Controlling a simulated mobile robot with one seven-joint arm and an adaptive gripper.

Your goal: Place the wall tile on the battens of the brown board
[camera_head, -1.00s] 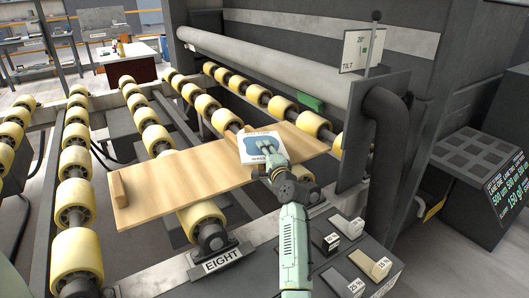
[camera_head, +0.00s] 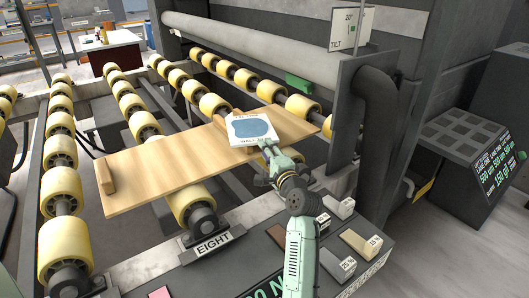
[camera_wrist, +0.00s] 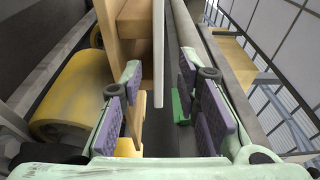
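The white wall tile (camera_head: 251,131), with a blue patch and lettering on its face, is at the right part of the brown board (camera_head: 165,172). Whether it rests on the battens is hidden. One batten (camera_head: 106,176) stands at the board's left end. My gripper (camera_head: 266,148) is at the tile's near edge. In the wrist view the tile (camera_wrist: 158,50) shows edge-on between the two purple-padded fingers (camera_wrist: 160,95), with a gap on each side. The fingers are open around it, and a wooden block (camera_wrist: 134,20) stands left of the tile.
The board lies across yellow rollers (camera_head: 193,204) in a dark frame. A thick grey pipe (camera_head: 265,53) runs behind it. A dark post with a TILT sign (camera_head: 351,27) stands to the right. A panel with several small blocks (camera_head: 358,242) lies in front.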

